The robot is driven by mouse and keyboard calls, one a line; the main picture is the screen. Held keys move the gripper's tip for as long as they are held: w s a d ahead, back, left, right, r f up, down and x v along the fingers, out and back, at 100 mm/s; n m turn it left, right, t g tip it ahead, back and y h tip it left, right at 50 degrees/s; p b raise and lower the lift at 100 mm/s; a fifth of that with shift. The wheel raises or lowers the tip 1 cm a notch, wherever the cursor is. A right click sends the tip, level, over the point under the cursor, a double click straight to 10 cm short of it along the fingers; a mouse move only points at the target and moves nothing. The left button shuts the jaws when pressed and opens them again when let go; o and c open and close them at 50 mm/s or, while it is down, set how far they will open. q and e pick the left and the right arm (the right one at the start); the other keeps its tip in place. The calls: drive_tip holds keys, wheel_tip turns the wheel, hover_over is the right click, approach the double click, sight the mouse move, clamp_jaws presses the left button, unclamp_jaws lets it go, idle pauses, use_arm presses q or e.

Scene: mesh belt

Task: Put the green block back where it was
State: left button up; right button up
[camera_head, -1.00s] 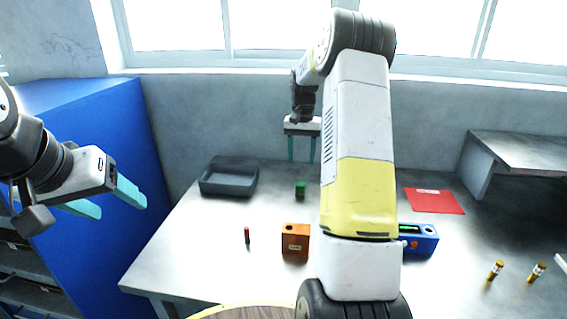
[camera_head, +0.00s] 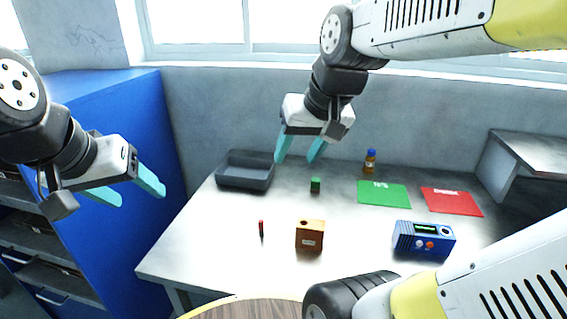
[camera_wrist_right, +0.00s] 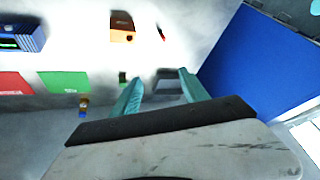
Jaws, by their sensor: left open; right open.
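The small green block (camera_head: 315,184) stands on the grey table, left of the green mat (camera_head: 384,194) and right of the grey tray (camera_head: 246,184). The block also shows in the right wrist view (camera_wrist_right: 122,77), beside the fingers. My right gripper (camera_head: 300,156) is open and empty, above the table's back part, up and slightly left of the block. My left gripper (camera_head: 137,192) is open and empty, out to the left in front of the blue cabinet, clear of the table.
An orange box (camera_head: 310,236), a small red object (camera_head: 261,228) and a blue device (camera_head: 424,240) stand nearer the front. A red mat (camera_head: 452,202) lies at right. A bottle with a blue cap (camera_head: 370,162) stands behind the green mat. A blue cabinet (camera_head: 118,150) borders the left.

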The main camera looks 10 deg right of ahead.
drive_tip(key=shift+n+t, duration=0.3)
drive_tip(key=s, duration=0.1)
drive_tip(key=s+a+f, duration=0.1)
drive_tip(key=s, duration=0.2)
drive_tip(key=shift+s+a+f, duration=0.1)
drive_tip(key=shift+a+f, duration=0.1)
drive_tip(key=shift+f, duration=0.05)
